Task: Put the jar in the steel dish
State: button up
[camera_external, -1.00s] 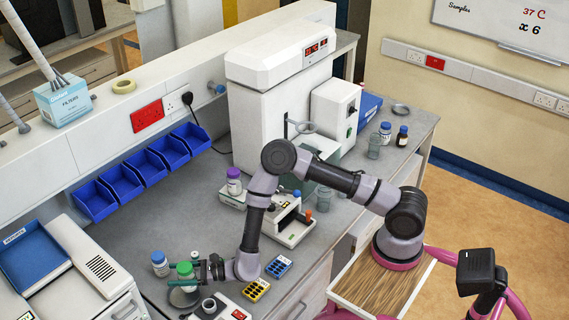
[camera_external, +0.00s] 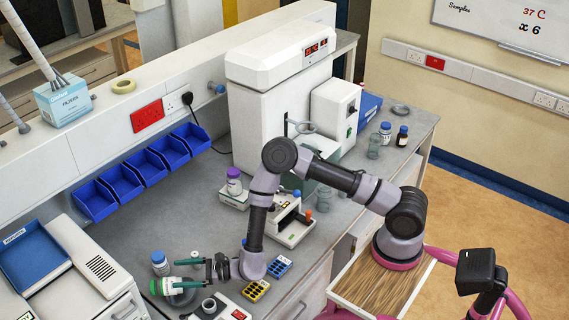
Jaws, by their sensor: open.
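The green-capped jar (camera_external: 168,286) lies tipped on its side, its cap pointing left. It lies across the left part of the round steel dish (camera_external: 186,297), with the cap end reaching past the rim. My gripper (camera_external: 187,275) is open, its fingers pointing left over the dish. The lower finger is close to the jar's right end; I cannot tell whether they touch. The finger partly hides the dish.
A blue-capped jar (camera_external: 160,262) stands just behind the dish. A small vial (camera_external: 194,256) is close behind my fingers. Yellow (camera_external: 256,290) and blue (camera_external: 279,265) tube racks sit to the right. Open bench lies behind, before the blue bins (camera_external: 147,166).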

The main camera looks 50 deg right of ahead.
jog(key=v, duration=1)
notch_tip(320, 180, up, 14)
jog(key=s+n+g+y, duration=0.2)
jog(key=n+g+y, duration=0.3)
jog(key=n+y, duration=0.1)
jog(key=s+d+r+n+g, duration=0.4)
jog(key=s+r+n+g, duration=0.45)
jog(key=r+n, duration=0.25)
jog(key=s+d+r+n+t+h, duration=0.2)
jog(key=d+h, duration=0.3)
jog(key=d, duration=0.7)
jog(key=s+d+r+n+t+h, duration=0.2)
jog(key=d+h, duration=0.4)
jog(key=d, duration=0.6)
jog(key=s+d+r+n+t+h, duration=0.1)
jog(key=s+d+r+t+h, duration=0.2)
jog(key=d, duration=1)
jog(key=s+t+h, duration=0.1)
jog(key=h, duration=0.1)
jog(key=shift+s+r+n+h, duration=0.25)
jog(key=shift+r+n+h, duration=0.05)
jog(key=shift+n+h, duration=0.1)
